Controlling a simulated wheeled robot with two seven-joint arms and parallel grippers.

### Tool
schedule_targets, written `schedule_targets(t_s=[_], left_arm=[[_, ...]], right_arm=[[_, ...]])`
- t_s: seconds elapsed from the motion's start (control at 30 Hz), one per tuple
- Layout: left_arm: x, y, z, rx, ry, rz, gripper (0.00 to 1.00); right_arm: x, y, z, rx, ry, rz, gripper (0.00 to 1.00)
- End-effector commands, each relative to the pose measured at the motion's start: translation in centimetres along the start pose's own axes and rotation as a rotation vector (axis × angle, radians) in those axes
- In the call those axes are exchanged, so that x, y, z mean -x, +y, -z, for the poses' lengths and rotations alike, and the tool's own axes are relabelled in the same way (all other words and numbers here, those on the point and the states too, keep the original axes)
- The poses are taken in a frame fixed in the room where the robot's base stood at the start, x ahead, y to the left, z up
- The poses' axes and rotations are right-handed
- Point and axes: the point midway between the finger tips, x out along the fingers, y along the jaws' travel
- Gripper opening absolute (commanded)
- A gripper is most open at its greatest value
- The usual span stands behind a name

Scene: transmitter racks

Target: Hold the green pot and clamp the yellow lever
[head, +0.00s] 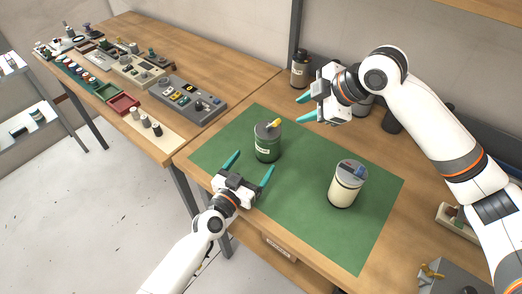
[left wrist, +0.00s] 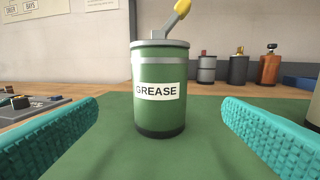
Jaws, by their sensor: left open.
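The green pot (head: 267,146) stands upright on the green mat, with a grey lid and a yellow lever (head: 274,123) that slants up to the right. In the left wrist view the pot (left wrist: 159,95) has a "GREASE" label, and the yellow-tipped lever (left wrist: 182,8) rises from its lid. My left gripper (head: 249,170) is open and empty in front of the pot, its teal fingers pointing toward it and apart from it. My right gripper (head: 308,107) is open and empty, up and to the right of the lever, its fingers pointing left.
A cream pot (head: 345,187) with a grey-blue top stands on the mat (head: 330,243) at right. Dark and metal canisters (head: 300,70) stand along the back wall. Another table (head: 237,68) at left holds control panels and small parts. The mat's front part is clear.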

Motion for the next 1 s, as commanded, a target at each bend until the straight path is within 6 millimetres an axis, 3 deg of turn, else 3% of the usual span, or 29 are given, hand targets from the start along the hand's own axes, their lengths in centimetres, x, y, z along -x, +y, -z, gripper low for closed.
schedule_targets(t_s=[0.3, 0.5, 0.93, 1.0], left_arm=[[-6.3, 0.0, -0.1, -0.003, -0.001, 0.002, 0.90], [-8.8, 0.0, 0.0, -0.002, 0.000, 0.002, 0.90], [-9.7, 0.0, 0.0, -0.001, 0.001, 0.000, 0.90], [-9.7, 0.0, 0.0, -0.001, 0.001, 0.000, 0.80]], right_arm=[[0.0, 0.0, 0.0, 0.000, 0.000, 0.000, 0.36], [0.0, 0.0, 0.0, 0.000, 0.000, 0.000, 0.36], [0.0, 0.0, 0.0, 0.000, 0.000, 0.000, 0.36], [0.0, 0.0, 0.0, 0.000, 0.000, 0.000, 0.36]])
